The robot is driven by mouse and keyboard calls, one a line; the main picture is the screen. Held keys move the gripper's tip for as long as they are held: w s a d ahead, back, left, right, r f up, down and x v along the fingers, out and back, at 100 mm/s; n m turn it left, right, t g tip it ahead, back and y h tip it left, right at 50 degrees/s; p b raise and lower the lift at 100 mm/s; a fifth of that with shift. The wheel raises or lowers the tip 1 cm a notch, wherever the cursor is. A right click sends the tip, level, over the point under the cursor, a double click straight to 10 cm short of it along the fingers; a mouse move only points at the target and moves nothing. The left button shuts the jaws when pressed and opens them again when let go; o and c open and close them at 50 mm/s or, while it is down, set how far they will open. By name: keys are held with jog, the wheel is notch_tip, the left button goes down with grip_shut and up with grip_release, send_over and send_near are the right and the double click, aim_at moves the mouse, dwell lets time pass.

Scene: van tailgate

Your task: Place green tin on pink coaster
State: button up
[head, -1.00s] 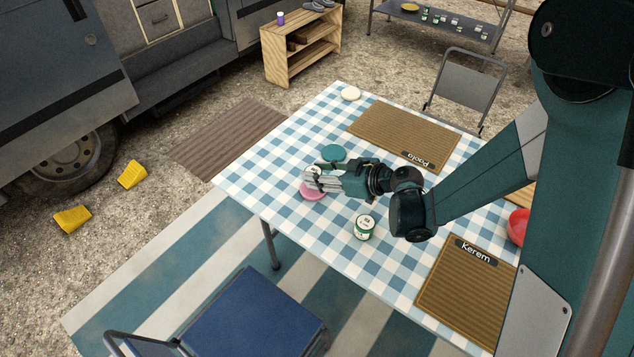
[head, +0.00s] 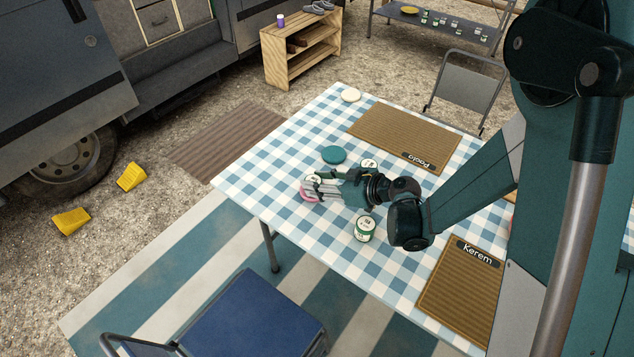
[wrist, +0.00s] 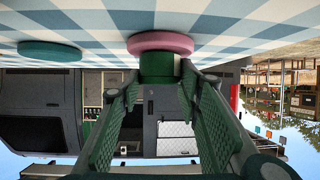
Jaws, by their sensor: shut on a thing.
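The green tin (wrist: 157,68) is between the two fingers of my gripper (wrist: 157,92), which is shut on it. The wrist view is upside down, with the table at the top. There the tin meets the face of the pink coaster (wrist: 160,41); I cannot tell whether it rests fully or hovers just above. In the head view my gripper (head: 312,187) is low over the pink coaster (head: 308,195), and the fingers hide part of the coaster. The held tin's pale lid (head: 313,178) shows between the fingers.
A teal coaster (head: 334,155) lies just behind the gripper. A second tin (head: 369,165) stands behind the wrist, and another green-labelled tin (head: 364,229) stands in front of it. Woven placemats (head: 405,135) and a white coaster (head: 351,95) lie on the checked table.

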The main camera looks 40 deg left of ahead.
jog(key=shift+f, duration=0.1)
jog(key=o, duration=0.9)
jog(key=p+v, duration=0.2)
jog(key=v, duration=1)
jog(key=shift+p, duration=0.35)
dwell(0.4)
